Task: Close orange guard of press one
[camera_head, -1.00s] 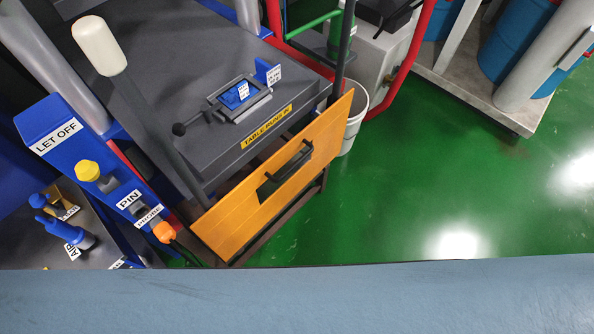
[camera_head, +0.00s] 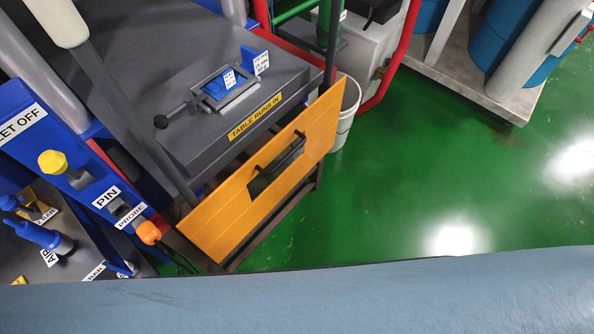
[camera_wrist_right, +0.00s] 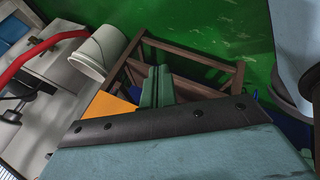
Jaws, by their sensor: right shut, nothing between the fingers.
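The orange guard (camera_head: 240,205) of the press is a flat panel with a black handle (camera_head: 277,155). In the head view it hangs tilted outward along the front edge of the grey press table (camera_head: 225,135), below the "TABLE RUNS IN" label. In the right wrist view a small orange patch (camera_wrist_right: 108,104), likely the guard, shows beside my right gripper (camera_wrist_right: 157,75). Its greenish fingers are together and empty, pointing toward a brown frame over the floor. Contact with the guard cannot be seen. Neither gripper shows in the head view; my left gripper is not seen.
A blue panel with a yellow knob (camera_head: 53,162) and an orange-tipped probe (camera_head: 149,233) stands left of the guard. A white bucket (camera_head: 347,108) and red pipe (camera_head: 398,60) stand behind its right end. Green floor (camera_head: 430,180) to the right is clear.

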